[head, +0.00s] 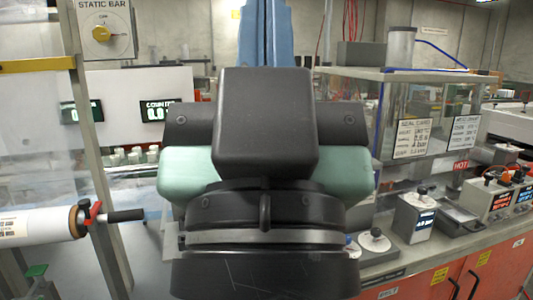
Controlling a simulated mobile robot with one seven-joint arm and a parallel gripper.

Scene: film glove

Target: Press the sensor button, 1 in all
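No button in the head view can be clearly told as the sensor button. A small grey box (415,218) with a lit blue display and a dark knob on top stands on the right bench.
A glass-walled enclosure (440,115) with printed signs stands on the right bench. A control box (497,195) with red displays is at far right. At left are a static bar panel (103,30) with a yellow knob, a counter display (158,110) and a white roll (40,224) with a black handle.

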